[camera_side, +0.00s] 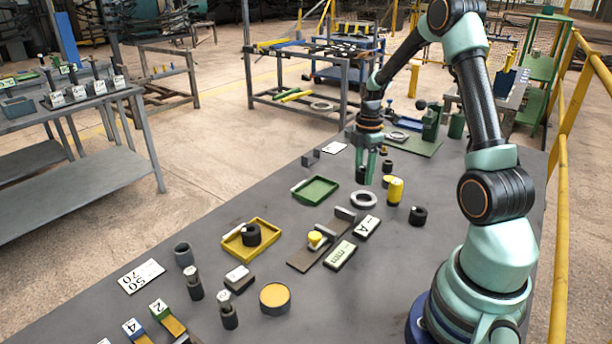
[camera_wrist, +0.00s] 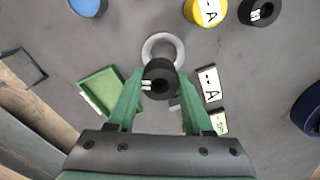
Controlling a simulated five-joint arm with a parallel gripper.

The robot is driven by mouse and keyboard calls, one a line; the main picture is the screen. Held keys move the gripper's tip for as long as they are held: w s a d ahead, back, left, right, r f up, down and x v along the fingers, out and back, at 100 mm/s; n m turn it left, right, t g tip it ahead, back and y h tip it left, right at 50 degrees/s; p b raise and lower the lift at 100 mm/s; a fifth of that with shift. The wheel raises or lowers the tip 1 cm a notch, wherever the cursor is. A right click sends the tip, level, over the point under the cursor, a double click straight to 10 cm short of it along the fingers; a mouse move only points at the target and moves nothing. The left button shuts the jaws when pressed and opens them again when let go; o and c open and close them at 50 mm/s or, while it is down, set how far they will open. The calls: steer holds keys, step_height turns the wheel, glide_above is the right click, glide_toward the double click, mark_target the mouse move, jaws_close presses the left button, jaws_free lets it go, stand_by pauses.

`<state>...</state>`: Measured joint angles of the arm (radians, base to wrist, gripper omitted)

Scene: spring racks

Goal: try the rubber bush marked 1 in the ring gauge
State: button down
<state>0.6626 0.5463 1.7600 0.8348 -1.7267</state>
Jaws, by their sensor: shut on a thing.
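My gripper (camera_side: 366,174) is above the bench with its green fingers pointing down. In the wrist view my gripper (camera_wrist: 159,100) is shut on a black rubber bush (camera_wrist: 165,73), which has a central hole and a small white label whose mark I cannot read clearly. The ring gauge (camera_side: 363,200), a pale grey ring, lies flat on the bench below and slightly in front of the fingers in the side view. In the wrist view the held bush covers the near part of the ring gauge (camera_wrist: 162,38); the bush appears raised above it.
A yellow cylinder (camera_side: 395,191) and another black bush (camera_side: 418,217) stand right of the ring. A green tray (camera_side: 316,190) is left. A yellow tray (camera_side: 268,250) holds a black bush (camera_side: 251,235). Label blocks (camera_side: 368,227) and a flat gauge (camera_side: 312,257) lie nearer the camera.

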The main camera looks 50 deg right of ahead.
steer(key=shift+s+d+f, duration=0.2)
steer(key=shift+s+f, duration=0.15)
steer(key=shift+s, duration=0.1)
steer(key=shift+f, duration=2.15)
steer(key=shift+f, duration=0.35)
steer(key=shift+c, duration=1.1)
jaws_free()
step_height(320, 180, up, 12)
steer(key=shift+r, duration=0.1)
